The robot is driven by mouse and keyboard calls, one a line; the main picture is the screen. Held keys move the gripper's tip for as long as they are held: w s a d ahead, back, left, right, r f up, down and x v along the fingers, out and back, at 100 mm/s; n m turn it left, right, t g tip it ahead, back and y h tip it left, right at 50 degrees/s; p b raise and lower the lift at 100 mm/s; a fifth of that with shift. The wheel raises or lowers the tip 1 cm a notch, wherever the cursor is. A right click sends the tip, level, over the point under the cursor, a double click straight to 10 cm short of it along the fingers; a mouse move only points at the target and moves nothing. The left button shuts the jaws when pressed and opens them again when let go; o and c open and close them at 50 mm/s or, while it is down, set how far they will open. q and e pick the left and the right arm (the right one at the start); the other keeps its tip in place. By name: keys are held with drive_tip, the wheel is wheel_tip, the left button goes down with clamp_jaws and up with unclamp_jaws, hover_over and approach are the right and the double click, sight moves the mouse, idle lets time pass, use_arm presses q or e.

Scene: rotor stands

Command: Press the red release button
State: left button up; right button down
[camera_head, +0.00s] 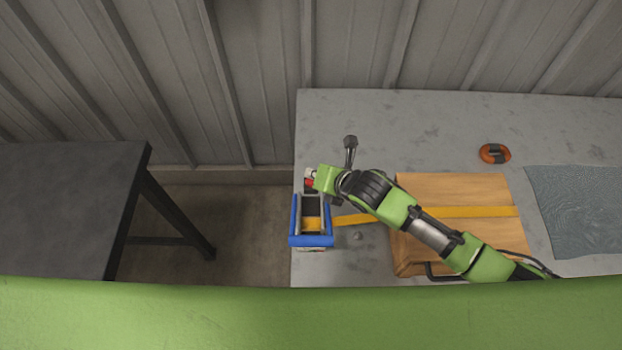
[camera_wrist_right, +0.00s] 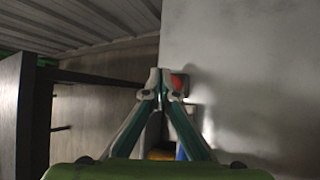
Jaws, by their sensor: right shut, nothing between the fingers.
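The red release button (camera_head: 309,183) shows as a small red patch at the far end of the blue ratchet buckle (camera_head: 311,240), near the table's left edge. My right gripper (camera_head: 309,173) is right at the button, its fingers shut and empty. In the right wrist view the closed fingertips (camera_wrist_right: 160,80) are just left of the red button (camera_wrist_right: 177,83), which they partly cover. I cannot tell whether they touch it or whether it is pushed in. My left gripper is not in view.
A yellow strap (camera_head: 465,212) runs from the buckle across a wooden case (camera_head: 455,188). A dark knobbed lever (camera_head: 350,150) stands behind my right wrist. An orange ring-shaped item (camera_head: 495,153) and grey mat (camera_head: 580,210) lie right on the grey table (camera_head: 420,120). A dark table (camera_head: 65,210) stands left.

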drive_tip(key=shift+f, duration=0.2)
drive_tip(key=shift+f, duration=0.25)
drive_tip(key=shift+f, duration=0.35)
idle(0.9)
drive_tip(key=shift+r, duration=0.1)
drive_tip(key=shift+r+p, duration=0.7)
wheel_tip(320, 180, up, 5)
drive_tip(key=p, duration=0.5)
